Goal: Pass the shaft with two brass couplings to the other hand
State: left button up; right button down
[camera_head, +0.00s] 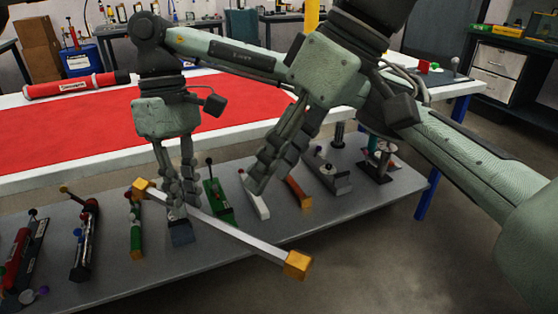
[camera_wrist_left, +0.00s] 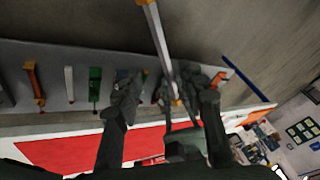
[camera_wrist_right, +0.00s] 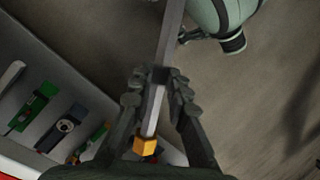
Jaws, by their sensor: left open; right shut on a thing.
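The shaft (camera_head: 235,234) is a long, thin grey bar with a square brass coupling at each end. One brass coupling (camera_head: 297,265) is at the lower right and the other (camera_head: 141,187) at the upper left. My right gripper (camera_head: 178,200) is shut on the shaft near the upper-left coupling; the right wrist view shows its fingers (camera_wrist_right: 160,82) around the bar. My left gripper (camera_head: 260,182) is open and empty, above the shaft's middle and apart from it in the head view. In the left wrist view the shaft (camera_wrist_left: 160,40) shows between its fingers (camera_wrist_left: 168,80), depth unclear.
Below the shaft is a grey bench (camera_head: 330,222) with several small coloured fixtures, among them a green one (camera_head: 217,200) and an orange one (camera_head: 298,192). Behind it is a white table with a red mat (camera_head: 80,125) and a red tube (camera_head: 70,87). The floor in front is clear.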

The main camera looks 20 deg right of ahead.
aim_at(209, 222)
pick_arm(q)
jog(key=x, duration=1.1)
jog(key=shift+a+f, duration=0.15)
jog(key=shift+f, duration=0.2)
jog(key=shift+c, duration=0.6)
grip_shut()
pick_arm(e)
jog(key=shift+a, duration=0.1)
jog(key=c, duration=1.4)
grip_release()
